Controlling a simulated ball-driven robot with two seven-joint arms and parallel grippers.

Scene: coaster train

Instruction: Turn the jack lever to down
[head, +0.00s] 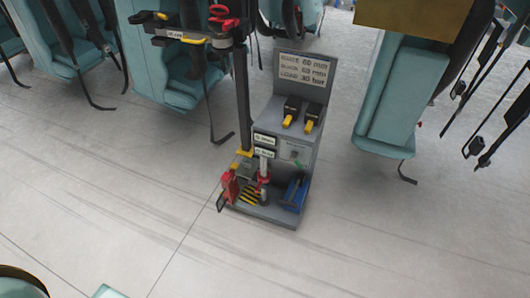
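A grey service stand (300,150) stands on the floor near the middle of the head view, with a sign panel (304,68) at its top. Two black units with yellow handles (288,122) sit below the sign. Two small pale labels (264,139) are on its left face. A red and white upright part (264,172) stands low on the stand, above yellow and black stripes. A small green part (297,163) shows beside it. I cannot tell which part is the jack lever, or its position. Neither gripper is in view.
A dark post (242,100) rises left of the stand and carries a tool shelf (190,33). A red item (229,187) and a blue item (294,194) are at its base. Teal seats (393,105) hang at right and left. The floor in front is clear.

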